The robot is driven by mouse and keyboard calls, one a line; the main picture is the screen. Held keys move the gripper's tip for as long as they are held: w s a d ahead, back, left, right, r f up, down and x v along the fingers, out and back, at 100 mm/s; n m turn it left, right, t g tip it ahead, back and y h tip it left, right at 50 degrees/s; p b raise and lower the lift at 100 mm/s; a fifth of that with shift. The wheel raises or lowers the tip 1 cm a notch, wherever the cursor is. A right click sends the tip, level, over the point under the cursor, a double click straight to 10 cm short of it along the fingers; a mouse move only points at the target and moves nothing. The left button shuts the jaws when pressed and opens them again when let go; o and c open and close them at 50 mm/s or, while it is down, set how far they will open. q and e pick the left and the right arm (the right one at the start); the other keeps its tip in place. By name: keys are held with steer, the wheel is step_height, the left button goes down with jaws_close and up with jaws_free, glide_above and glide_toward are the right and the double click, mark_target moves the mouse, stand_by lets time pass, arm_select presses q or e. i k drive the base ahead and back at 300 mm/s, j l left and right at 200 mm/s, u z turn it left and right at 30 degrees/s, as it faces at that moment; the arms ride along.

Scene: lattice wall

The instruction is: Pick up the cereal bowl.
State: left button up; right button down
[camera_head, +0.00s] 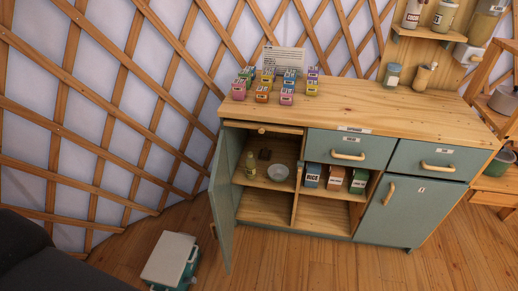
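A small pale grey bowl (278,173), which looks like the cereal bowl, stands on the upper shelf inside the open left section of the green cabinet (328,225). It sits at the right side of that shelf, near the wooden divider. A small bottle or jar (250,165) and a dark item (265,154) stand to its left and behind it. The left cabinet door (224,205) is swung open toward me. Neither of my grippers shows in the head view.
Boxes labelled like rice (312,175) stand right of the divider. Several small coloured boxes (287,96) sit on the wooden countertop (385,110). A white-topped bin (170,258) stands on the floor left of the open door. The floor (310,265) before the cabinet is clear.

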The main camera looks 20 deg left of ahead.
mark_target(276, 173)
steer(key=k+j, duration=0.2)
steer(key=j, duration=0.15)
steer(key=k+j+u, duration=0.15)
steer(key=j, duration=0.25)
steer(key=k+j, duration=0.3)
steer(key=k+j+u, duration=0.1)
steer(key=j, duration=0.35)
steer(key=i+l, duration=0.25)
steer(key=i+l+u, duration=0.15)
steer(key=i+l, duration=0.35)
steer(key=l, duration=0.2)
steer(key=i+l+u, duration=0.15)
steer(key=i+l, duration=0.3)
steer(key=l, duration=0.25)
steer(key=i+l+u, duration=0.15)
steer(key=l, duration=0.2)
steer(key=i+l, duration=0.25)
steer(key=l+u, duration=0.05)
steer(key=l, duration=0.05)
